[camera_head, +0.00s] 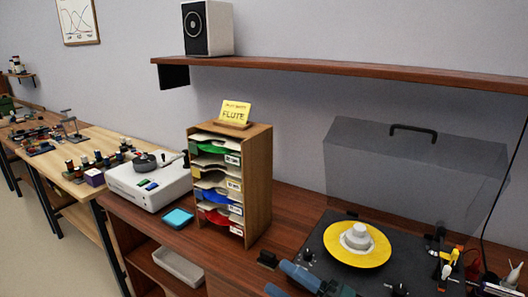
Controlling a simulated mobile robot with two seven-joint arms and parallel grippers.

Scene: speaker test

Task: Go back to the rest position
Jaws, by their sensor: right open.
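My right gripper (277,278) shows at the bottom edge, right of centre. Its blue-grey fingers are apart, with nothing seen between them, and the rest of it is cut off by the frame. It is in front of the turntable (322,249), near its left front corner. The turntable carries a yellow record (340,254) with a pale puck on its middle. My left gripper is not in view.
A wooden sorter (258,190) with record sleeves stands on the brown bench. A white device (128,187) and a blue pad (178,219) are to its left. A clear cover (400,165) stands behind the turntable. A shelf (330,73) holds a speaker (219,28).

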